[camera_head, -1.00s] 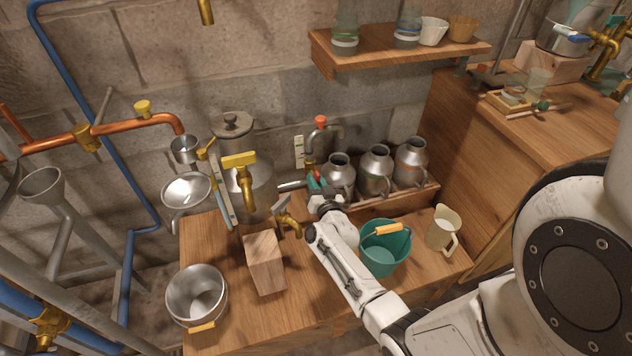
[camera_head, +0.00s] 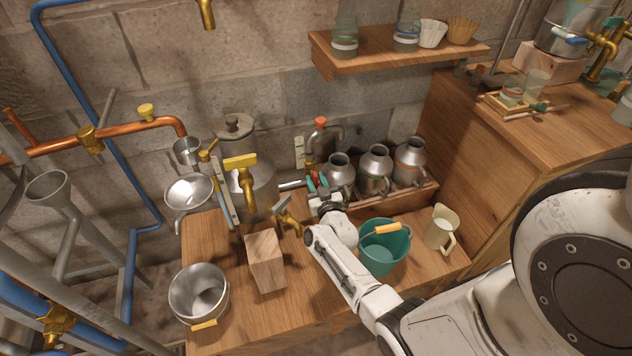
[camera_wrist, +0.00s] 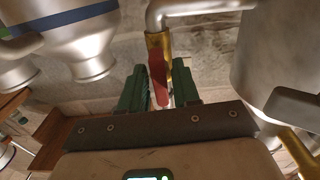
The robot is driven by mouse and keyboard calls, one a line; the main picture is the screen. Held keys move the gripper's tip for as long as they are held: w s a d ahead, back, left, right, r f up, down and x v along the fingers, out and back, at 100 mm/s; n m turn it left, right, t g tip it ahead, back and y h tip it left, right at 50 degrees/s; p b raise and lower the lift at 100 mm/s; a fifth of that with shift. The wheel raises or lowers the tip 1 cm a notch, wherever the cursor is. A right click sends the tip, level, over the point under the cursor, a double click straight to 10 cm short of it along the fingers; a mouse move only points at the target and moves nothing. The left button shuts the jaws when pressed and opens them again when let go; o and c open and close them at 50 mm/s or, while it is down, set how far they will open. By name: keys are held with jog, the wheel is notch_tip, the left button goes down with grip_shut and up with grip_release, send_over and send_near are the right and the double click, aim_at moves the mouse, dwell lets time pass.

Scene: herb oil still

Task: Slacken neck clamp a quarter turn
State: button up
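My gripper (camera_head: 318,183) reaches to the back of the bench, between the still pot and the metal cans. In the wrist view, which looks upside down, its green fingers (camera_wrist: 160,88) stand apart on either side of a red lever (camera_wrist: 158,78). The lever sits on a brass fitting (camera_wrist: 155,42) joined to a bent grey pipe (camera_wrist: 195,7). A narrow gap shows at the right finger; contact at the left one cannot be told. The still pot (camera_head: 262,172) with its lid (camera_head: 233,125) is to the left. I cannot tell which part is the neck clamp.
Metal cans (camera_head: 375,170) stand close right of my gripper. A teal bucket (camera_head: 380,255) and a jug (camera_head: 441,228) are by my forearm. A wooden block (camera_head: 265,262), brass taps (camera_head: 246,180) and a steel pot (camera_head: 198,295) are left. The bench's front is partly clear.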

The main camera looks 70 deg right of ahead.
jog(key=shift+o, duration=0.7)
jog(key=p+v, duration=0.1)
jog(key=v, duration=1)
jog(key=shift+p, duration=0.4)
jog(key=w+a+r+n+y+p, duration=0.1)
jog(key=w+a+n+y, duration=0.1)
jog(key=a+y, duration=0.3)
jog(key=w+a+r+n+g+y+p, duration=0.1)
jog(key=w+a+n+y, duration=0.15)
jog(key=a, duration=0.45)
jog(key=w+a+r+n+y+p, duration=0.1)
jog(key=w+a+n+y, duration=0.15)
jog(key=a+y, duration=0.3)
jog(key=s+a+r+n+g+p, duration=0.1)
jog(key=s+a+r+g, duration=0.3)
jog(key=s, duration=0.4)
jog(key=s+a+r+n+g+p, duration=0.1)
jog(key=s+a+r+g, duration=0.4)
jog(key=s, duration=0.3)
jog(key=shift+s+g+y, duration=0.3)
jog(key=shift+s, duration=0.05)
